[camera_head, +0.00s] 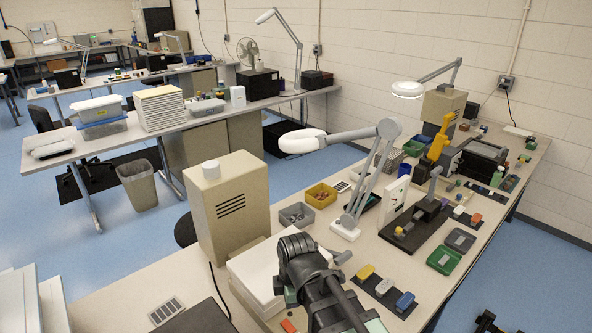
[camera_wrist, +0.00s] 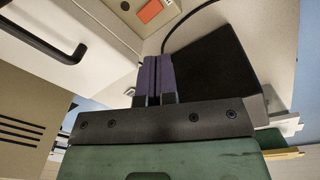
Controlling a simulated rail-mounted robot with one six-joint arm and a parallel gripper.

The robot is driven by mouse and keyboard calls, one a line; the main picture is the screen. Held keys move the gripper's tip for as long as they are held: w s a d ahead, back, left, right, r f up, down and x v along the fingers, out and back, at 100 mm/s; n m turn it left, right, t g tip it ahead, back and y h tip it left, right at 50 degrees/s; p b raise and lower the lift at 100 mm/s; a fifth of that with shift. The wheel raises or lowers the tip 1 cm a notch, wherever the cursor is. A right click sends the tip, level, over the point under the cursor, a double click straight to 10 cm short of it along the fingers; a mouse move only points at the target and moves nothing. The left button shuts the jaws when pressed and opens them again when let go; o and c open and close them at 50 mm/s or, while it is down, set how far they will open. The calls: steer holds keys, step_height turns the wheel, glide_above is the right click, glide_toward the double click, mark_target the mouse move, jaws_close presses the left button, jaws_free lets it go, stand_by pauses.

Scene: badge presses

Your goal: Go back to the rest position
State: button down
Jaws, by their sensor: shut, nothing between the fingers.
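In the wrist view, the two purple fingers of my gripper (camera_wrist: 155,78) are together with nothing between them. They stick out past the dark plate and green body of the gripper. In the head view, my dark arm is folded at the bottom centre, over the near end of the bench (camera_head: 150,285). The fingers cannot be made out there.
A beige machine (camera_head: 231,207) stands left of my arm, with a white box (camera_head: 255,270) close by. A white magnifier lamp (camera_head: 345,137) reaches over the bench. Yellow and blue blocks on a dark strip (camera_head: 384,291) lie to the right.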

steer(key=s+d+m, duration=0.2)
steer(key=d+m, duration=1.6)
steer(key=m, duration=0.2)
steer(key=shift+m+g+h, duration=0.3)
